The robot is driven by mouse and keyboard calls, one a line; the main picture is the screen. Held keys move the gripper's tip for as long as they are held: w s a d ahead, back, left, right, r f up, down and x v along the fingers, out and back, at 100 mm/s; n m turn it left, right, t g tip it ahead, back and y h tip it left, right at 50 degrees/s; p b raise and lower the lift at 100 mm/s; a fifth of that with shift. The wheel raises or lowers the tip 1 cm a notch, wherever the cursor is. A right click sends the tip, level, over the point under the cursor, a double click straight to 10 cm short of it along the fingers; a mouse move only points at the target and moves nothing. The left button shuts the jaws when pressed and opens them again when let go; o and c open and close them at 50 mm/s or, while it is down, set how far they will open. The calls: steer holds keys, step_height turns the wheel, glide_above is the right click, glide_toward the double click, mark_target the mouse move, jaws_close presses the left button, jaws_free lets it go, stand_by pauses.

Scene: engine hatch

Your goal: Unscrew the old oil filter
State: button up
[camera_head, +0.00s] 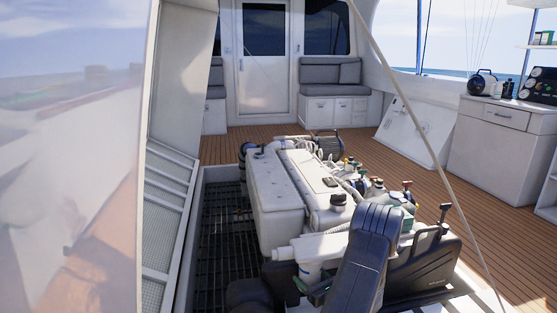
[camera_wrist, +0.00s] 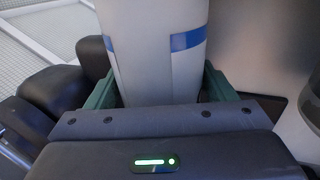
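The old oil filter is a white cylinder with a blue band; it fills the top middle of the wrist view (camera_wrist: 158,62). In the head view the filter (camera_head: 311,269) hangs upright under a white housing at the near end of the engine (camera_head: 275,205). My gripper (camera_wrist: 158,88) has one green finger on each side of the filter, and both fingers appear to press against its sides. In the head view my gripper (camera_head: 312,284) is at the filter's lower part, partly hidden by my dark arm. The filter's threaded joint is not visible.
The engine sits in an open floor hatch with a dark grating (camera_head: 215,235) to its left. A raised hatch panel (camera_head: 170,190) stands at left. A thin pole (camera_head: 430,165) crosses the right side. Dark rounded parts (camera_wrist: 58,88) lie close left of the filter.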

steer(key=c, duration=0.8)
steer(key=shift+o, duration=0.2)
steer(key=shift+m+t+h, duration=1)
steer(key=shift+m+h, duration=0.4)
steer(key=shift+h, duration=0.6)
steer(key=shift+a+h, duration=0.15)
steer(key=shift+h, duration=0.15)
steer(key=shift+m+h, duration=0.5)
steer(key=shift+m+t+h, duration=0.4)
steer(key=shift+m+h, duration=0.5)
steer(key=shift+h, duration=0.5)
steer(key=o, duration=1.3)
